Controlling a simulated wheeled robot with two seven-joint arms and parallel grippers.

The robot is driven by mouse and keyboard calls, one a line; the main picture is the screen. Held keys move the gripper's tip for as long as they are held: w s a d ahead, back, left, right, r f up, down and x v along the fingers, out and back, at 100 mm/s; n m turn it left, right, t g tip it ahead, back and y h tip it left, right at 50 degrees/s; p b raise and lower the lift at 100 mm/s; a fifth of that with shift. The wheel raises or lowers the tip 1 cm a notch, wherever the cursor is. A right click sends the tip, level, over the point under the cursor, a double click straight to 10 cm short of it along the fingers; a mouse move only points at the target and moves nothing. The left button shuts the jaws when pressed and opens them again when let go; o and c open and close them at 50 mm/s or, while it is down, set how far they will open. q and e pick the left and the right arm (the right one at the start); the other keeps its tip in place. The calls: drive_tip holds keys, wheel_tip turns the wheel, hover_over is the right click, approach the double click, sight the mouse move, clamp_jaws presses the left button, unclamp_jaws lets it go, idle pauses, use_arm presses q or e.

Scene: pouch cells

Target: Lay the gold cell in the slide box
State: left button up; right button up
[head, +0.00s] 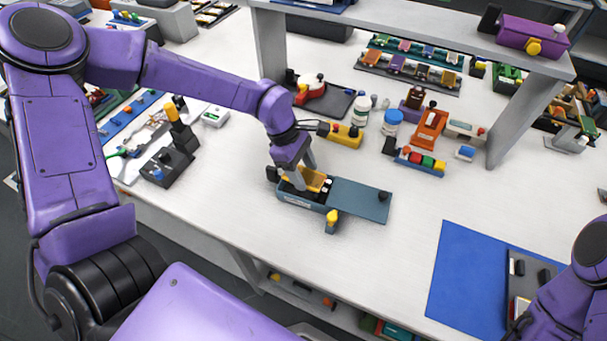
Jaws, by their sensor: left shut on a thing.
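The slide box (358,200) is a long teal box on the white table, near its front edge at the middle of the head view. Its left part is an open recess and its right part is a flat teal surface with a black knob. The gold cell (316,179) is a small yellow-gold piece at the recess. My left gripper (301,184) is shut on the gold cell, low at the box's left part. The fingers hide part of the cell, and I cannot tell whether it touches the box floor. My right arm shows at the lower right, but its gripper is out of view.
A yellow-topped post (332,218) stands at the box's front side. A blue mat (470,280) lies to the right. Behind are a yellow block (345,136), white bottles (362,108) and an orange holder (430,127). A shelf leg (515,120) stands at right. Table right of the box is clear.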

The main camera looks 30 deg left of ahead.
sight(302, 172)
use_arm(q)
drive_tip(key=f, duration=0.1)
drive_tip(key=f+p, duration=0.1)
drive_tip(key=f, duration=0.1)
drive_tip(key=shift+w+a+f, duration=0.2)
drive_tip(key=shift+w+f, duration=0.05)
drive_tip(key=shift+w, duration=0.05)
drive_tip(key=shift+f+b, duration=0.45)
drive_tip(key=shift+f, duration=0.4)
drive_tip(key=o, duration=0.7)
drive_tip(key=shift+r+p, duration=0.3)
drive_tip(key=shift+r, duration=0.05)
drive_tip(key=shift+w+r+p, duration=0.1)
drive_tip(key=shift+r+p, duration=0.5)
drive_tip(key=shift+r, duration=0.1)
drive_tip(key=b+v, duration=0.1)
drive_tip(key=v, duration=1)
drive_tip(key=shift+a+r, duration=0.1)
drive_tip(key=shift+r, duration=0.05)
